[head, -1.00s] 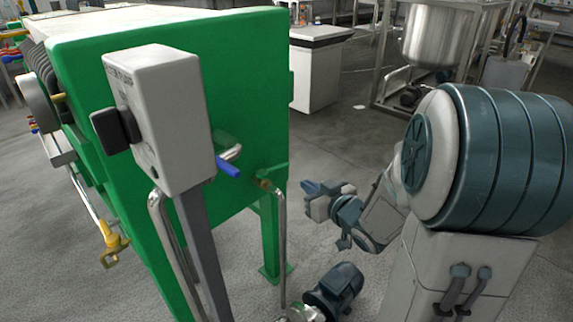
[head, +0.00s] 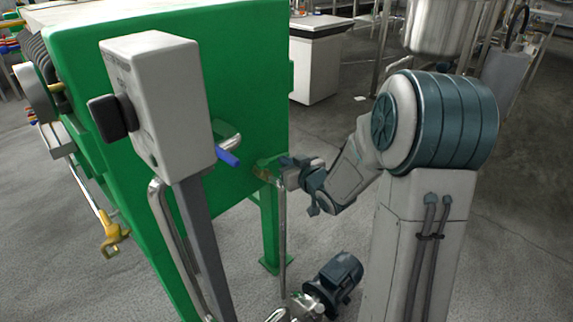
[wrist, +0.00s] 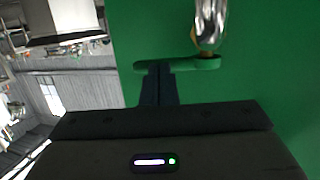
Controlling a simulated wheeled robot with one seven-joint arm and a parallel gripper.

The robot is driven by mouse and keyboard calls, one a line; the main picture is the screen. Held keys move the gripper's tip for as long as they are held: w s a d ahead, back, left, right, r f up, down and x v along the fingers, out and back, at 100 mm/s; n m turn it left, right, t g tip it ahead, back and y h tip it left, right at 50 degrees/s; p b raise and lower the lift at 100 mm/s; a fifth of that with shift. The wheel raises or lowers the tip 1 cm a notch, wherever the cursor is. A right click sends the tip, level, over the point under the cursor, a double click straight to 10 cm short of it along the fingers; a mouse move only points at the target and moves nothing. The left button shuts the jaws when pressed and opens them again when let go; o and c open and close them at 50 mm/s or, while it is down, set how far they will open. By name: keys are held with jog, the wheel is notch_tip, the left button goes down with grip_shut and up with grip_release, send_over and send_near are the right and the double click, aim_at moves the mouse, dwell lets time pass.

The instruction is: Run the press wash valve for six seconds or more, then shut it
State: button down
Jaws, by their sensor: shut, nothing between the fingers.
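A green lever (wrist: 180,65) stretches to the left from the foot of a shiny metal pipe (wrist: 208,25) in the wrist view. In the head view the lever (head: 268,162) shows on the right side of the green press (head: 240,100), partly hidden by my gripper (head: 283,165). My gripper (wrist: 157,70) is shut and empty, its dark fingertips at the lever's left part. I cannot tell whether they touch it. A second handle, blue (head: 228,157), sits on a pipe further left. No label shows which of them is the press wash valve.
A grey control box (head: 160,100) with a black knob stands on a post before the press. A pump motor (head: 335,283) sits on the floor below my arm. A white cabinet (head: 318,60) stands behind. Floor between is open.

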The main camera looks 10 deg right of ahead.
jog(key=shift+w+d, duration=0.15)
jog(key=shift+w, duration=0.7)
jog(key=w+d+r+b+v, duration=0.1)
jog(key=d+v, duration=0.1)
jog(key=v, duration=1.7)
jog(key=shift+s, duration=0.45)
jog(key=shift+d+r, duration=0.1)
jog(key=shift+r, duration=0.1)
